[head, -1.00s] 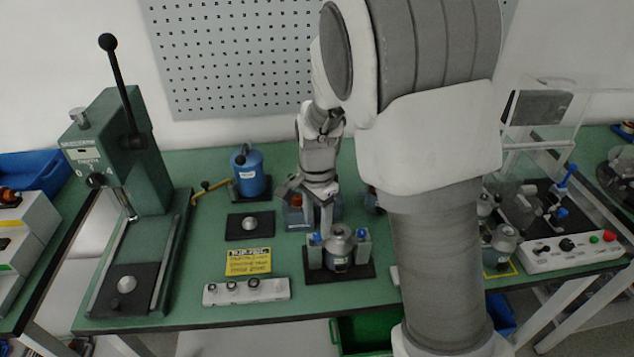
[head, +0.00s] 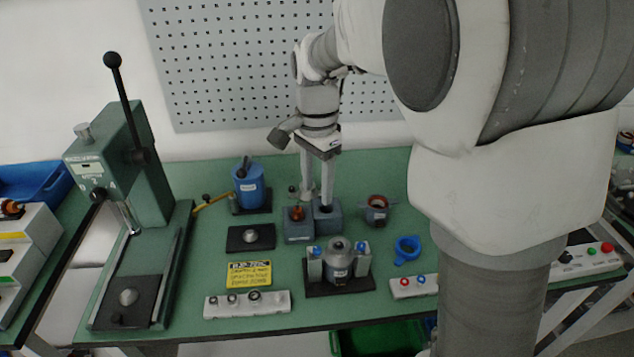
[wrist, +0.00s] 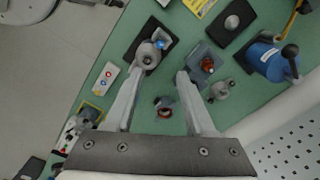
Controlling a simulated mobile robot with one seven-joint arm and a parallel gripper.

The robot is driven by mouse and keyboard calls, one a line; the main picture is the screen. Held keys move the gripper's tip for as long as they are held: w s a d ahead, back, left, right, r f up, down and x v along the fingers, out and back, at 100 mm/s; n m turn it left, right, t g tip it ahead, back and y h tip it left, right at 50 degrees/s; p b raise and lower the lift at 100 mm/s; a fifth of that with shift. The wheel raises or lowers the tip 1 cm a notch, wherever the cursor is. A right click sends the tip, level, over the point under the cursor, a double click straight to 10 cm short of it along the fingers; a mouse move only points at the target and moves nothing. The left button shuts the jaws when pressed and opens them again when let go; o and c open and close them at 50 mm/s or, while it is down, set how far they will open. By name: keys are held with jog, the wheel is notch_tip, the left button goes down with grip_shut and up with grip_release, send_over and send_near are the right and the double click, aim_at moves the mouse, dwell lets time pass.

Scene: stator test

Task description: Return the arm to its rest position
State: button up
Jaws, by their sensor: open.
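My gripper (head: 316,190) is raised above the back of the green bench (head: 215,290), pointing down in the head view. Its two fingers are apart, with nothing seen between them. The fingers also show in the wrist view (wrist: 166,75), spread apart over the bench. A grey metal part (head: 339,262) sits upright in a black fixture (head: 340,289) in front of the gripper. Two blue-grey blocks (head: 298,236) stand below the fingers in the picture, one with an orange-brown piece on top. My arm hides the right side of the bench in the head view.
A green press (head: 130,170) with a tall lever stands at the left. A blue can (head: 248,187) stands at the back. A blue ring-shaped part (head: 407,249) and a small grey housing (head: 377,211) lie right of the fixture. A perforated panel (head: 220,70) is behind the bench.

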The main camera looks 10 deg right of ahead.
jog(key=s+d+r+n+t, duration=0.2)
jog(key=s+d+r+n, duration=0.1)
jog(key=s, duration=0.7)
jog(key=s+d+r+n+t, duration=0.3)
jog(key=s+d+n, duration=0.2)
jog(key=s+n, duration=0.3)
jog(key=shift+s+r+t, duration=0.15)
jog(key=shift+s+t, duration=0.15)
jog(key=shift+s, duration=0.8)
jog(key=shift+d, duration=0.15)
